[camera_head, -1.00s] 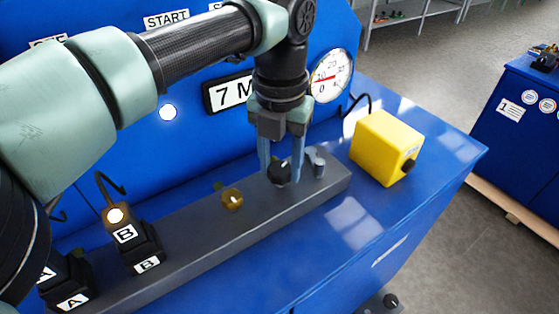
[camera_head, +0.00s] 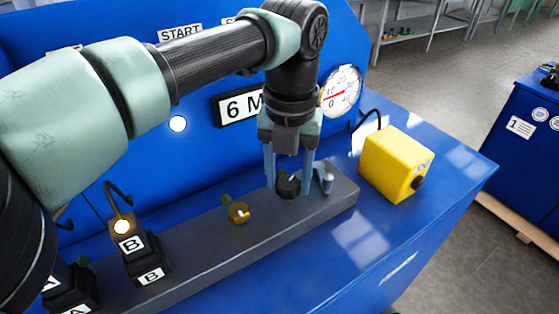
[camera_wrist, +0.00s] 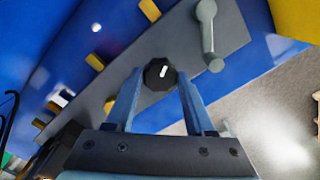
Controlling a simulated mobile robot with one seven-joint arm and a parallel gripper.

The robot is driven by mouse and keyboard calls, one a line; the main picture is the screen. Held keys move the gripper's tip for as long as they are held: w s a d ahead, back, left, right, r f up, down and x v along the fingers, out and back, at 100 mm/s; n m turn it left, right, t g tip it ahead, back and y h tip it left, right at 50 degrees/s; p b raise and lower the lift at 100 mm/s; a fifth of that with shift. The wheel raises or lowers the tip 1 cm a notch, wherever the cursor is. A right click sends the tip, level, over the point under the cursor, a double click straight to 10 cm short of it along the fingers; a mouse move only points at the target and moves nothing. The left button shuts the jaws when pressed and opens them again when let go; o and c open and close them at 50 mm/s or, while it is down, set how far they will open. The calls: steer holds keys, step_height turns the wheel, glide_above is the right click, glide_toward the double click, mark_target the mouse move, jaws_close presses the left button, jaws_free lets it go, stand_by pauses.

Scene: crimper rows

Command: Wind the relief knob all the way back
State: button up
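The relief knob, a dark faceted knob (camera_head: 288,187) with a white mark on its face, is on the grey rail (camera_head: 205,252); it also shows in the wrist view (camera_wrist: 160,74). My gripper (camera_head: 289,190) points down with one finger on each side of the knob. In the wrist view the fingertips (camera_wrist: 160,82) stand a little apart from the knob, so my gripper looks open around it. The display (camera_head: 240,105) on the blue panel reads 6 and M, the rest hidden by my arm. A round gauge (camera_head: 340,91) with a red needle is right of it.
A grey lever (camera_head: 327,179) stands close right of the knob. A brass fitting (camera_head: 238,212) is to the left, then black blocks marked B (camera_head: 146,259) and A (camera_head: 72,287). A yellow box (camera_head: 395,163) sits right on the blue bench.

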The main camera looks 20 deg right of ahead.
mark_target(288, 183)
steer(key=o, duration=0.3)
steer(key=shift+o, duration=0.2)
step_height(288, 183, up, 13)
stand_by(0.3)
